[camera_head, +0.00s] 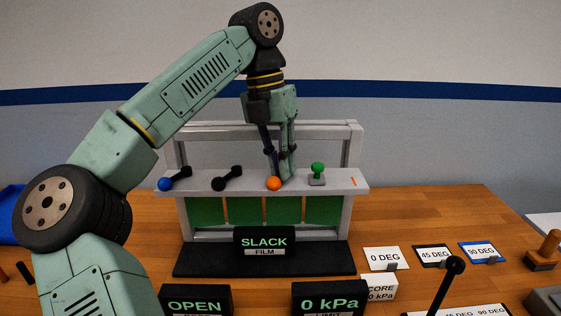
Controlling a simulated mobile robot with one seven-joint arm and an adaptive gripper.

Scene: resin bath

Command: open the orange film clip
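The orange film clip shows as an orange ball (274,184) at the front edge of the light grey frame's top ledge (215,190). The rest of this clip is hidden behind my gripper. My gripper (281,174) points down from above, with its fingertips right at the orange ball, slightly behind and to its right. I cannot tell whether the fingers touch the clip or grip it.
On the ledge, a blue-knobbed lever (166,184) and a black lever (219,184) lie left, and a green knob (318,168) stands right. Signs reading SLACK (264,242), OPEN (197,302) and 0 kPa (331,301) stand in front. Angle cards (386,258) lie right.

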